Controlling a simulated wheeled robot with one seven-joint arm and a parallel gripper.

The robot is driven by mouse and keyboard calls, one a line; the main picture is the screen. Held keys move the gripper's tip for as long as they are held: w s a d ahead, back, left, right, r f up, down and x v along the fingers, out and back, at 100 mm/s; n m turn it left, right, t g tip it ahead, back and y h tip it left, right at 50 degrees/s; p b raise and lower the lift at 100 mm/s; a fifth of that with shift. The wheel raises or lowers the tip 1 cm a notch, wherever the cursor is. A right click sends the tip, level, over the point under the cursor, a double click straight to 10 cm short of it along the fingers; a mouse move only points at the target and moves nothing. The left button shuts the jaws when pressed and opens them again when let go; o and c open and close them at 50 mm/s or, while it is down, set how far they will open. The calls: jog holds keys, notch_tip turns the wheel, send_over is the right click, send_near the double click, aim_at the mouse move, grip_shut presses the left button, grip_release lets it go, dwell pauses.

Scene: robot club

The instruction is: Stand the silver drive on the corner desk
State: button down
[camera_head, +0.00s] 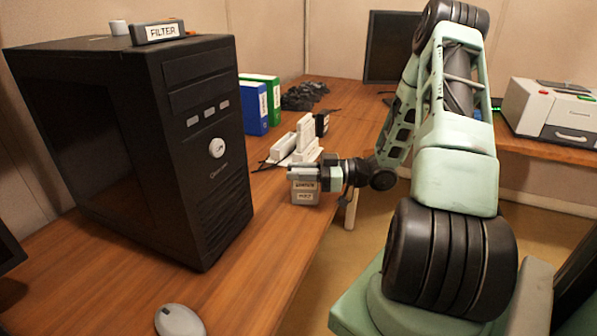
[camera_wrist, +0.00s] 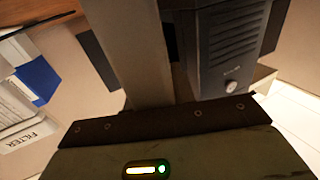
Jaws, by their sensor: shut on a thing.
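The silver drive (camera_head: 305,193) is a small grey box with white labels, at the right edge of the wooden corner desk (camera_head: 262,225) in the head view. My gripper (camera_head: 303,174) is shut on its upper part, reaching in from the right. I cannot tell whether the drive's bottom touches the desk. In the wrist view a pale block (camera_wrist: 125,50), likely the drive, sits between my dark fingers, and its far end is out of frame.
A grey mouse (camera_head: 180,320) is in front. Desk between tower and drive is clear.

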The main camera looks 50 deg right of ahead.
jog(key=c, duration=1.2)
grip_release()
jog(key=shift+f, duration=0.1)
jog(key=shift+o, duration=0.2)
jog(key=v, duration=1.2)
